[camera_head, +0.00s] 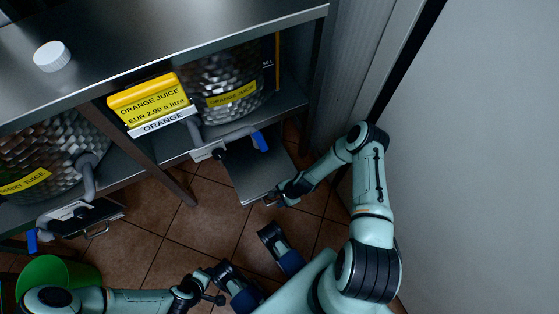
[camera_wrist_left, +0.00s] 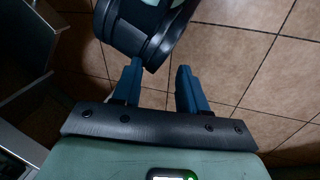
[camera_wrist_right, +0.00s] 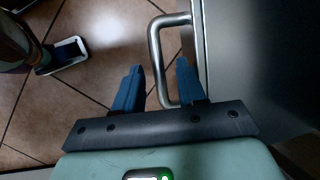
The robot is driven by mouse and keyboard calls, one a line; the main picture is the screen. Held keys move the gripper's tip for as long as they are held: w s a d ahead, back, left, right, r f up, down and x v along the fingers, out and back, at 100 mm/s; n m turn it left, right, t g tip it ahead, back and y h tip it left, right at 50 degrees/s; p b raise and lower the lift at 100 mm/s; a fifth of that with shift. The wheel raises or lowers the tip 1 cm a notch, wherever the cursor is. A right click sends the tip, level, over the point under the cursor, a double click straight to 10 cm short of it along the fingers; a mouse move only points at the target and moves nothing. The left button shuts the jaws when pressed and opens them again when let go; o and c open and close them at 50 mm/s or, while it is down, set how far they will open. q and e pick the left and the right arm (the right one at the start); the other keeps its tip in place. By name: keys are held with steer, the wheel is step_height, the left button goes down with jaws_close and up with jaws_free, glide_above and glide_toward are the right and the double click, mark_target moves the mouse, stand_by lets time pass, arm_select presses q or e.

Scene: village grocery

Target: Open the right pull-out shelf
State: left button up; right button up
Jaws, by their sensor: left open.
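The right pull-out shelf (camera_head: 258,178) is a flat grey metal tray. It sticks out below the orange juice tap, clearly farther than the left shelf (camera_head: 99,212). Its silver U-shaped handle (camera_wrist_right: 155,48) shows in the right wrist view. My right gripper (camera_head: 272,199) is at the shelf's front edge. In the right wrist view its blue fingers (camera_wrist_right: 158,78) are apart, with the handle's outer bar between them and gaps visible. My left gripper (camera_head: 216,284) is low over the floor, open and empty; its fingers (camera_wrist_left: 159,80) show in the left wrist view.
Juice dispensers stand under the steel counter (camera_head: 170,50), the right one labelled orange (camera_head: 225,85). A white cap (camera_head: 52,56) lies on the counter. A green bin (camera_head: 55,272) stands at lower left. A pale wall (camera_head: 490,150) bounds the right. Tiled floor between is open.

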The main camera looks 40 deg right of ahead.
arm_select(q)
steer(key=s+d+r+g+h+p, duration=0.1)
steer(key=s+d+r+g+p, duration=0.1)
steer(key=s+r+p, duration=0.2)
steer(key=shift+s+d+r, duration=0.35)
steer(key=shift+s+r, duration=0.05)
steer(key=shift+s, duration=0.55)
arm_select(e)
steer(key=v, duration=1.3)
steer(key=shift+r, duration=0.2)
steer(key=shift+s, duration=0.1)
